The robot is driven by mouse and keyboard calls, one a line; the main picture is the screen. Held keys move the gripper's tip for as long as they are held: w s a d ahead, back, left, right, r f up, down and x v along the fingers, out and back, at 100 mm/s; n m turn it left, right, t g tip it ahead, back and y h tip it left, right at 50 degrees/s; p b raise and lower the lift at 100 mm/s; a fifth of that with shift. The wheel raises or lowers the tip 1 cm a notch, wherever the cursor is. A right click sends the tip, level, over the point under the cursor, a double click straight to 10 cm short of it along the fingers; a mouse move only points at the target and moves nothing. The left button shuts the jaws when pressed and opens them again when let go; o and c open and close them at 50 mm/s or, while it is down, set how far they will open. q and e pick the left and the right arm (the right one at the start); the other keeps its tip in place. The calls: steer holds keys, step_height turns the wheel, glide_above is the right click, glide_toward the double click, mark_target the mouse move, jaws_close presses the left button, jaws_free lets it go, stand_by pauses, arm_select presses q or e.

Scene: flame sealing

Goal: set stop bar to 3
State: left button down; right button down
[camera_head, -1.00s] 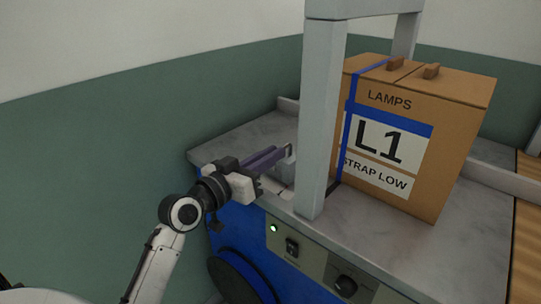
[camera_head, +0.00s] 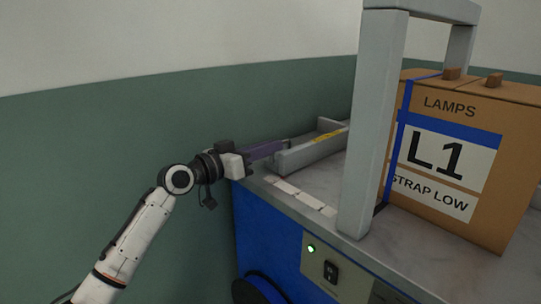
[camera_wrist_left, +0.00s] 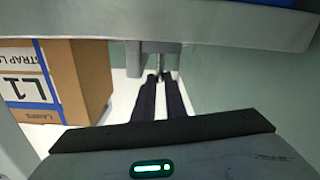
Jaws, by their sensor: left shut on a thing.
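The stop bar (camera_head: 310,151) is a grey metal bar with a yellow label, lying across the left part of the marble tabletop. My left gripper (camera_head: 283,146) is at the bar's near end, with its purplish fingers closed on a part of it. In the left wrist view the two dark fingers (camera_wrist_left: 161,80) meet at a small grey post (camera_wrist_left: 160,62), which looks like the bar's handle. My right gripper is out of view.
A grey arch (camera_head: 370,130) stands right of the plates. Behind it is a cardboard LAMPS box (camera_head: 450,170), marked L1, STRAP LOW, with a blue strap. The blue machine front has a green light (camera_head: 311,248) and a switch (camera_head: 330,271). Tabletop between bar and arch is clear.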

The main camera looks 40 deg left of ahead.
arm_select(q)
steer(key=c, duration=2.1)
jaws_free()
steer(key=shift+a+r, duration=0.1)
steer(key=shift+a, duration=0.15)
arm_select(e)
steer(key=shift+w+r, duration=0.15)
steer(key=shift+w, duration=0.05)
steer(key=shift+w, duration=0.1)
arm_select(q)
steer(key=shift+s, duration=0.2)
steer(key=v, duration=1)
steer(key=shift+d+b, duration=0.1)
steer(key=shift+b, duration=0.2)
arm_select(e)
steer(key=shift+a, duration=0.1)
arm_select(q)
steer(key=shift+w, duration=0.1)
